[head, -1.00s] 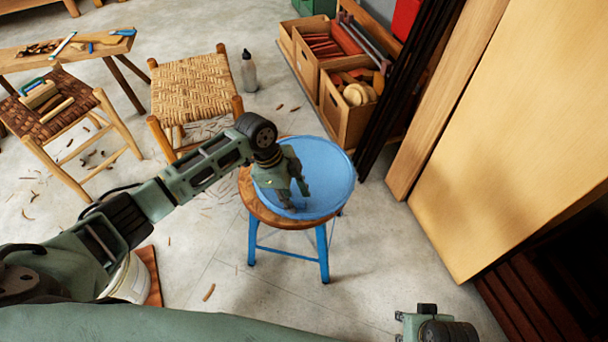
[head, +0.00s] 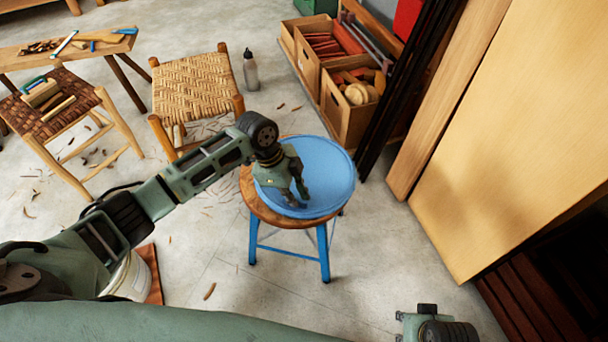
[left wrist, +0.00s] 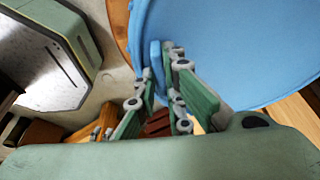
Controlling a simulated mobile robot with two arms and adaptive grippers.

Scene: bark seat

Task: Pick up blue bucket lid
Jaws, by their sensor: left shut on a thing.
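The blue bucket lid (head: 328,172) is a wide round disc with a raised rim. It lies on the round wooden seat of a stool (head: 247,193) with blue legs. My left gripper (head: 297,199) is over the near part of the lid, its fingers pointing down and shut on it. In the left wrist view the lid (left wrist: 245,45) fills the upper right. The left gripper's fingers (left wrist: 163,75) close around a small blue upright piece at the lid. Of my right arm only a part shows at the bottom right of the head view; its gripper is out of view.
A woven stool (head: 193,85) and a grey bottle (head: 250,72) stand behind. Wooden crates (head: 348,105) are at the back right, beside dark poles and a large wooden panel (head: 500,130). A white bucket (head: 130,279) stands at the lower left. Floor right of the stool is clear.

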